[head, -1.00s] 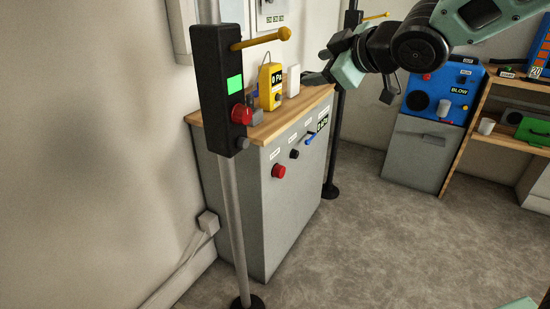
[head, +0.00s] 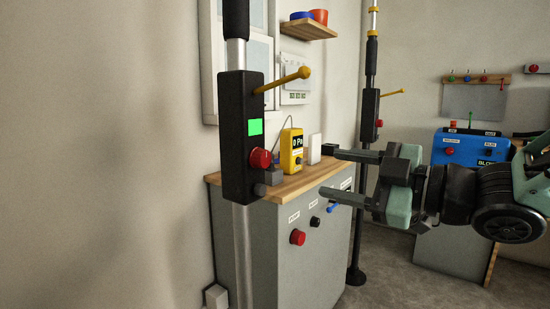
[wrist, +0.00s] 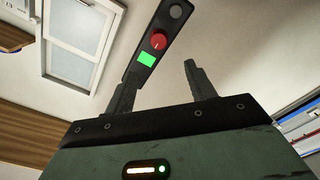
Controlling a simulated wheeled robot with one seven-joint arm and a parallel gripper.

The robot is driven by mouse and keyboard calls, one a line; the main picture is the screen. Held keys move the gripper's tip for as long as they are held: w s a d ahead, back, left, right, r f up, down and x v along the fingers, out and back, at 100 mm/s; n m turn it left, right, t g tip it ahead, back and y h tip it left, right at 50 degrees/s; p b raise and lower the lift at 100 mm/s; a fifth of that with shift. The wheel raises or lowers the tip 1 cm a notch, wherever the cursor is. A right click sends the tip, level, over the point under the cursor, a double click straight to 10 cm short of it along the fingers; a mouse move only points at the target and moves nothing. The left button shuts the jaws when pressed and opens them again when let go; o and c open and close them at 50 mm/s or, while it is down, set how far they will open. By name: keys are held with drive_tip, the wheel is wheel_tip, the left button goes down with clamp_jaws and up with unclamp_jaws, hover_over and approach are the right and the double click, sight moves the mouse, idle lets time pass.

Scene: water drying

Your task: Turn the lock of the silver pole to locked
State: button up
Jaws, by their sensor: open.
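The silver pole (head: 244,255) stands upright at left in the head view. Its black box (head: 238,175) carries a yellow ball-ended lever (head: 285,80) pointing right and slightly up, a green panel (head: 255,127), a red knob (head: 260,158) and a small grey knob (head: 262,189). I cannot tell which of these is the lock. My gripper (head: 327,172) is open and empty, right of the box and apart from it, fingers pointing left. In the wrist view, the box (wrist: 141,79) with its red knob (wrist: 158,41) and green panel (wrist: 146,59) shows beyond and between my fingers (wrist: 160,68).
A grey cabinet (head: 262,255) with a wooden top (head: 300,184) stands behind the pole, with a yellow meter (head: 291,151) on it. A second, dark pole (head: 359,235) with a yellow lever stands behind my gripper. A blue machine (head: 462,147) is at right.

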sight(267, 160)
drive_tip(key=p, duration=0.3)
drive_tip(key=w+a+p, duration=0.1)
drive_tip(key=p, duration=0.2)
drive_tip(key=shift+w+a+r+p, duration=0.1)
drive_tip(key=shift+a+r+p, duration=0.15)
drive_tip(key=shift+r+p, duration=0.1)
drive_tip(key=p, duration=0.5)
drive_tip(key=shift+w+a, duration=0.1)
drive_tip(key=shift+w, duration=0.05)
drive_tip(key=x, duration=0.4)
drive_tip(key=p+x, duration=0.1)
drive_tip(key=x, duration=0.6)
drive_tip(key=shift+w+a+f+p, duration=0.2)
drive_tip(key=shift+w+f+p, duration=0.1)
drive_tip(key=shift+p, duration=0.1)
drive_tip(key=c, duration=1)
